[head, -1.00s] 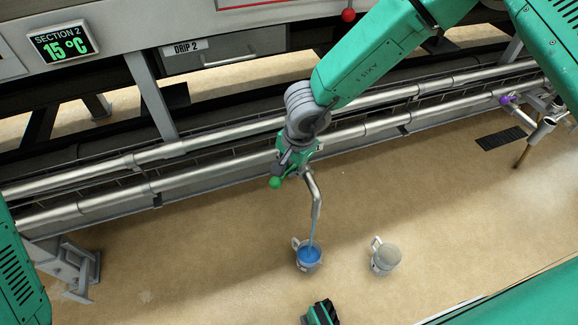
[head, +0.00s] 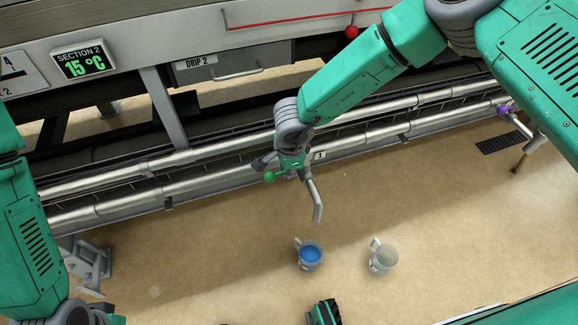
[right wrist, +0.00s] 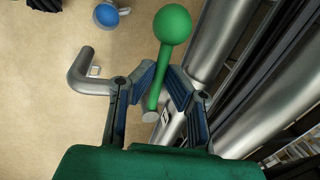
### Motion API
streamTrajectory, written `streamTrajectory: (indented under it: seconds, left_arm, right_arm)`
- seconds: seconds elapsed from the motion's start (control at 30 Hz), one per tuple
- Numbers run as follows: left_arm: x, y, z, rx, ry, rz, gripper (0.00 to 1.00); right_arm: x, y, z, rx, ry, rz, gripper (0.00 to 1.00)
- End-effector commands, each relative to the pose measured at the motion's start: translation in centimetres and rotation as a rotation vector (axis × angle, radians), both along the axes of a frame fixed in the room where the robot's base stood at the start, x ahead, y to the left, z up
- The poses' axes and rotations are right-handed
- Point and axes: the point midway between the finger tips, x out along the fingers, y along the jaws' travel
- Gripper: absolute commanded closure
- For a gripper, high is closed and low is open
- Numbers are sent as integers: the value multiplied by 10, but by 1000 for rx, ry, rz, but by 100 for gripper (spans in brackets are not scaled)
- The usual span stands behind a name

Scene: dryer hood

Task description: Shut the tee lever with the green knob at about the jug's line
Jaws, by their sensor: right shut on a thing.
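The green knob (head: 269,176) sits on a green lever at the tee on the lower pipe; it also shows in the right wrist view (right wrist: 172,24). My right gripper (right wrist: 160,84) is shut around the lever's green stem, below the ball. In the head view the right gripper (head: 284,165) is at the tee, partly hidden by its own wrist. The bent spout (head: 316,200) hangs down from the tee with no stream below it. The jug (head: 310,255) with blue liquid stands on the floor below the spout.
A second jug (head: 383,258) with pale contents stands to the right. A purple knob (head: 504,111) is at the far right near a floor drain (head: 500,143). Two long pipes run behind the tee. A green and dark part, seemingly my left gripper (head: 323,312), shows at the bottom edge.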

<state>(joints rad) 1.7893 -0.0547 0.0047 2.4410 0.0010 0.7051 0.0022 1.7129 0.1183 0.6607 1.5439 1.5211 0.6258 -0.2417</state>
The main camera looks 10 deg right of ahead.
Motion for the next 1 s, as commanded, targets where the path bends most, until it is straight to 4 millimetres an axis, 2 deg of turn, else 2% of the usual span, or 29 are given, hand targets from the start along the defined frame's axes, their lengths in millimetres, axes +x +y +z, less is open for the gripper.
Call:
streamTrajectory:
  seconds: [0.63, 0.67, 0.7, 1.0]
  left_arm:
    - [0, 0, 5, 0, 0, 0, 100]
    - [0, 0, 5, 0, 0, 0, 100]
    - [0, 0, 5, 0, 0, 0, 100]
    - [0, 0, 5, 0, 0, 0, 100]
  right_arm:
    - [5, 2, 0, 2, -3, -67, 100]
    - [5, 2, 0, 3, -3, -67, 82]
    - [6, 1, 1, 2, -3, -67, 69]
    - [4, 1, 1, 1, -2, -65, 69]
